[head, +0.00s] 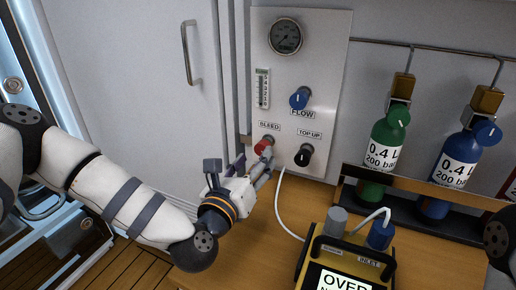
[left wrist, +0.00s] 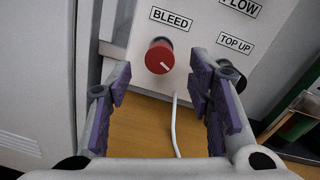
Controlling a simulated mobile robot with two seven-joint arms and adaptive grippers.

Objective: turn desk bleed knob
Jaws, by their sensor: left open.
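The red bleed knob (head: 264,145) sits low on the left of the grey fill panel (head: 325,75), under its BLEED label. It also shows in the left wrist view (left wrist: 159,57), with a white pointer line toward its lower right. My left gripper (head: 260,165) is open just in front of and below the knob. In the left wrist view its purple-padded fingers (left wrist: 162,95) stand wide apart, with the knob seen beyond and between them. I see no contact between pads and knob. My right gripper is not in view.
The black TOP UP knob (head: 304,155) is close right of the bleed knob, behind the right finger in the wrist view. A blue FLOW knob (head: 299,98) is above. A white hose (head: 281,205) hangs below. A yellow analyser box (head: 345,262) and gas bottles (head: 385,145) stand right.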

